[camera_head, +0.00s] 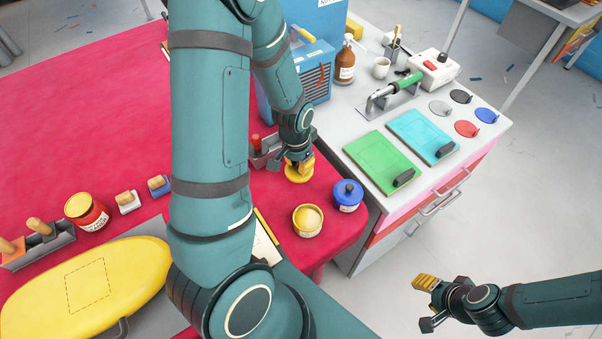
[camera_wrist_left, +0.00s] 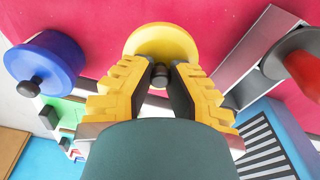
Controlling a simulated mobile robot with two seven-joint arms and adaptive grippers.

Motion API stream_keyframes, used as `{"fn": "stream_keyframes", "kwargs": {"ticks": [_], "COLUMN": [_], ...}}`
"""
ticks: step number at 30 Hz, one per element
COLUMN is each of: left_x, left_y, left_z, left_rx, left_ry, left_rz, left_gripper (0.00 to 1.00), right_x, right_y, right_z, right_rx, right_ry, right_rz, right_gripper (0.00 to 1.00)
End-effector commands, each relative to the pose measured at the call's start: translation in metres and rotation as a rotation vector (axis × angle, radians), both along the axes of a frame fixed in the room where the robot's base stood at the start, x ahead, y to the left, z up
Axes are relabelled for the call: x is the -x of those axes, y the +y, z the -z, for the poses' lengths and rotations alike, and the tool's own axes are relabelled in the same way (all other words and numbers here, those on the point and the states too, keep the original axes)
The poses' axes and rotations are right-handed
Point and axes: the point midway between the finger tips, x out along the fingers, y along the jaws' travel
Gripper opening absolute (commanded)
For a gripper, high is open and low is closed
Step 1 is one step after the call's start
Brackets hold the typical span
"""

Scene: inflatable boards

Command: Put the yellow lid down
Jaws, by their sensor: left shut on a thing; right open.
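The yellow lid (camera_head: 298,177) is a round disc at the right end of the red table. My left gripper (camera_head: 299,163) is shut on its dark knob from above. In the left wrist view the lid (camera_wrist_left: 162,40) shows beyond the yellow fingers, with the knob (camera_wrist_left: 160,75) between them. The lid is close to the tabletop; I cannot tell whether it touches. An open yellow tin (camera_head: 308,219) with pale contents stands near the table edge, apart from the lid. My right gripper (camera_head: 425,301) is open and empty over the floor at the lower right.
A blue tin with a knobbed lid (camera_head: 348,195) stands right of the lid. A grey holder (camera_head: 265,155) stands just left. A white counter (camera_head: 425,180) bears green and cyan boards. My left arm covers much of the red table (camera_head: 80,100); a yellow board (camera_head: 90,285) lies lower left.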

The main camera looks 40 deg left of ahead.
Motion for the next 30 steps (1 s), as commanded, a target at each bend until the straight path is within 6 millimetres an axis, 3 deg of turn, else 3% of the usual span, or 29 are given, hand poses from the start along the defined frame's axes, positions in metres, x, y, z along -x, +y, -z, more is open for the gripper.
{"fn": "stream_keyframes", "kwargs": {"ticks": [12, 24, 25, 27, 30], "left_x": [0.000, -0.001, -0.001, -0.001, -0.001], "left_y": [0.000, 0.000, 0.000, 0.000, 0.000], "left_z": [0.043, 0.048, 0.048, 0.047, 0.047], "left_rx": [0.000, 0.000, 0.000, 0.000, 0.000], "left_ry": [0.001, -0.002, -0.002, -0.002, -0.002], "left_rz": [-0.001, 0.000, -0.001, 0.000, 0.000], "left_gripper": [0.00, 0.00, 0.20, 0.40, 0.40], "right_x": [0.003, 0.004, 0.004, 0.004, 0.004], "right_y": [0.001, 0.001, 0.001, 0.001, 0.001], "right_z": [0.010, 0.013, 0.013, 0.012, 0.012], "right_rx": [-0.002, -0.002, -0.002, -0.002, -0.002], "right_ry": [0.007, 0.009, 0.010, 0.010, 0.010], "right_rz": [-0.006, -0.007, -0.008, -0.008, -0.008], "right_gripper": [0.47, 0.47, 0.47, 0.47, 0.47]}}
